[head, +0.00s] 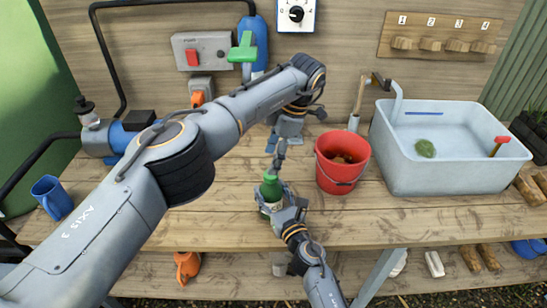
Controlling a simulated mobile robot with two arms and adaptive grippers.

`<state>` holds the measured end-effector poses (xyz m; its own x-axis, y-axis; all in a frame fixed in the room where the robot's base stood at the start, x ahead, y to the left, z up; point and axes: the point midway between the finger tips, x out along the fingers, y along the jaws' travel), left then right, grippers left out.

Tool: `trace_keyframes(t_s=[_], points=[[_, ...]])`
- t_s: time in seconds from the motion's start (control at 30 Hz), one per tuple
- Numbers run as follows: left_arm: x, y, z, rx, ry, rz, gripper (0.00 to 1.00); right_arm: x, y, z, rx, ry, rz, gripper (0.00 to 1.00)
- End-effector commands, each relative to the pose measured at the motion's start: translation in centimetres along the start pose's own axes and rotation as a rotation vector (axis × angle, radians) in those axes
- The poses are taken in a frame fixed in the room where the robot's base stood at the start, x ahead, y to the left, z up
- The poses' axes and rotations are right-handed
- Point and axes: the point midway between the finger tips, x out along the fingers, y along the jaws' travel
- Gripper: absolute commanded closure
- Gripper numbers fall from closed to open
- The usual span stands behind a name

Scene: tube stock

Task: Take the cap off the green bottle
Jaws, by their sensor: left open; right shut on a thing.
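The green bottle (271,190) stands upright on the wooden bench, with a pale label low on its front. Its top looks green as well, and I cannot make out the cap's edge at this size. My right gripper (277,205) comes from the front right and is shut on the lower part of the bottle, hiding some of it. My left gripper (276,152) reaches over from above, fingers pointing down. It is open and a little above and behind the bottle top, apparently apart from it.
A red bucket (342,172) with brown contents stands right of the bottle. A grey sink (437,172) with a tap fills the right. A blue mug (52,198) is at the left, and a blue pump (108,139) stands behind it. The bench front (210,232) is mostly clear.

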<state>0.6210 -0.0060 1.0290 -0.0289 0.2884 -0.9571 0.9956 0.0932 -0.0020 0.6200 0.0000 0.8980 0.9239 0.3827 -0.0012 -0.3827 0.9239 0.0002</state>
Motion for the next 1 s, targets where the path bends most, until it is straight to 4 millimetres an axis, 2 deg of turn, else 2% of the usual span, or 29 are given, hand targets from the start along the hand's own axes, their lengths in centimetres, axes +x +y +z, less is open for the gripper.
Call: trace_keyframes(t_s=[0.13,0.27,0.5,0.63,0.83,1.0], points=[[-1.3,0.4,-0.2,0.166,-0.036,0.035,0.36,0.0,0.0,-0.1,0.0,0.002,-0.001,1.0],[-3.1,0.4,-0.6,0.439,-0.08,0.095,0.36,0.0,0.0,-0.1,0.0,0.002,-0.001,1.0],[-5.8,-0.9,-1.4,0.913,-0.121,0.206,0.36,0.0,0.0,-0.1,0.0,0.002,-0.001,1.0],[-6.6,-1.7,-1.7,1.064,-0.125,0.243,0.36,0.0,0.0,-0.1,0.0,0.002,-0.001,1.0],[-5.9,-1.9,-1.6,1.132,-0.127,0.255,0.36,0.0,0.0,-0.1,-0.001,0.002,0.0,1.0],[-3.2,-1.6,-1.0,1.13,-0.129,0.253,0.36,0.0,0.0,-0.1,-0.001,0.002,0.0,1.0]])
